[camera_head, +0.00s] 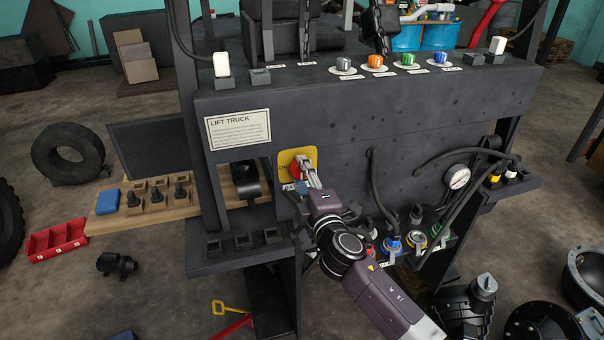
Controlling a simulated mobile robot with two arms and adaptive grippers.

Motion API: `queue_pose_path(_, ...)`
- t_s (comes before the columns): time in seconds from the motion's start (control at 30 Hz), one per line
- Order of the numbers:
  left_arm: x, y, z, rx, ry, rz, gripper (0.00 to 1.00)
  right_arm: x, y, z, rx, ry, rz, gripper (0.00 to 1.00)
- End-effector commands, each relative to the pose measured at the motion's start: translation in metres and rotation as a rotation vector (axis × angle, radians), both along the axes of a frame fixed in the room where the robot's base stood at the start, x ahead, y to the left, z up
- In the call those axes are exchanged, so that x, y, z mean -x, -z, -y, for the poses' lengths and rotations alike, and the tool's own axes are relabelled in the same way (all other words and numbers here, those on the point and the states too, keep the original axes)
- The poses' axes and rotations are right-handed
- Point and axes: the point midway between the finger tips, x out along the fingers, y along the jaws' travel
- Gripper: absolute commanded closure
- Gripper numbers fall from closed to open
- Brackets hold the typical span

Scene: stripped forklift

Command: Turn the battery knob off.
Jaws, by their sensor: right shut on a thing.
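The battery knob (296,170) is red and sits on a yellow plate (285,158) on the forklift's dark front panel, below and right of the LIFT TRUCK label. My right gripper (309,176) comes up from the lower right and reaches the knob; its fingers are shut on it. The fingers and wrist hide part of the knob and the plate's lower right, so I cannot tell which setting the knob points to. My left gripper does not show.
The forklift panel (430,115) carries coloured knobs along its top edge. Black hoses (376,190) and a round gauge (458,177) are to the right of my arm. Coloured caps (391,244) sit just right of my wrist. A wooden board with sockets (145,207) lies at left.

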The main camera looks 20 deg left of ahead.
Motion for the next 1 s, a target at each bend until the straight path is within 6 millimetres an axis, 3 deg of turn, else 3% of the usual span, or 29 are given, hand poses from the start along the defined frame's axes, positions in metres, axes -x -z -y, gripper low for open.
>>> queue_pose_path(0.13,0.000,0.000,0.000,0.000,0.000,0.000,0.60,0.000,0.001,0.000,0.004,0.000,0.001,0.87)
queue_pose_path(0.17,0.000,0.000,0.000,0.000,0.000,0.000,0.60,0.000,0.001,0.000,0.004,0.000,0.001,0.61)
queue_pose_path(0.3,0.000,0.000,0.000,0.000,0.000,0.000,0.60,0.000,0.001,0.000,0.002,0.000,0.000,0.46)
queue_pose_path(0.67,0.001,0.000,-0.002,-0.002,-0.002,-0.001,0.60,0.002,0.001,0.002,0.001,0.000,0.001,0.45)
queue_pose_path(1.0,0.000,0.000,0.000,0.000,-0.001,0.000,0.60,0.041,0.002,0.028,0.001,0.000,-0.001,0.45)
